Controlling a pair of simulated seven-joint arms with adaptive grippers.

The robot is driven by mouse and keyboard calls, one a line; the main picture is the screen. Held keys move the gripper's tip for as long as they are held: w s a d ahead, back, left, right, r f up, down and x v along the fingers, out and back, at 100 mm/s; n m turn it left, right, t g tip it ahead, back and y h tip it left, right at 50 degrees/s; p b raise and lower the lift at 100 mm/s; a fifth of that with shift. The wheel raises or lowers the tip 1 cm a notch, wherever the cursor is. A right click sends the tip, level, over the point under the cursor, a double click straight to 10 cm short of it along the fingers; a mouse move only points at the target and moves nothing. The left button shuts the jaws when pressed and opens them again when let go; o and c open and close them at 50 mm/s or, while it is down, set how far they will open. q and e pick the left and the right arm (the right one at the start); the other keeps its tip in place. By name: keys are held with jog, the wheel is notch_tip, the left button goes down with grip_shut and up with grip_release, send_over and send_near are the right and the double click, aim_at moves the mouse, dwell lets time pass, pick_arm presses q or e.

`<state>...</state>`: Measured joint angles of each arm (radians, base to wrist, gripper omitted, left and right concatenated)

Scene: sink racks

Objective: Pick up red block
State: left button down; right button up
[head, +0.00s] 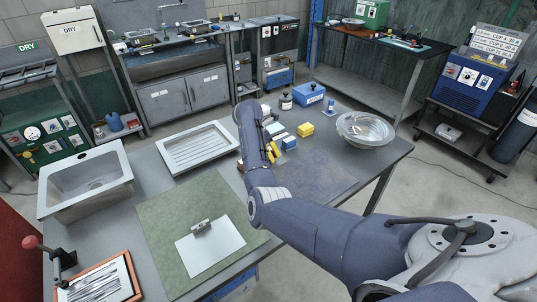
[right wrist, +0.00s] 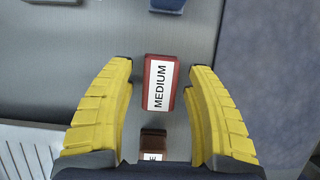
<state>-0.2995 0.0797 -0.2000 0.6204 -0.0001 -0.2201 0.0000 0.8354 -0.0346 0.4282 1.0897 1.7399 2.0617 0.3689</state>
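In the right wrist view a red block (right wrist: 161,88) with a white label reading MEDIUM lies on the grey table. My right gripper (right wrist: 160,66) is open, its two yellow fingers on either side of the block with gaps showing on both sides. In the head view the yellow fingers of my right gripper (head: 272,150) show low over the table among the blocks. I cannot make out the red block there; my right arm and gripper cover that area. My left gripper is in neither view.
A brown block (right wrist: 153,145) lies near the red one, partly cut off by my gripper. A blue block (head: 289,142) and a yellow block (head: 305,130) stand close by.

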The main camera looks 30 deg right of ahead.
grip_shut()
jog(key=shift+r, duration=0.1)
dwell(0.3)
notch_tip(320, 180, up, 20)
dwell(0.7)
jog(key=c, duration=0.6)
grip_release()
grip_shut()
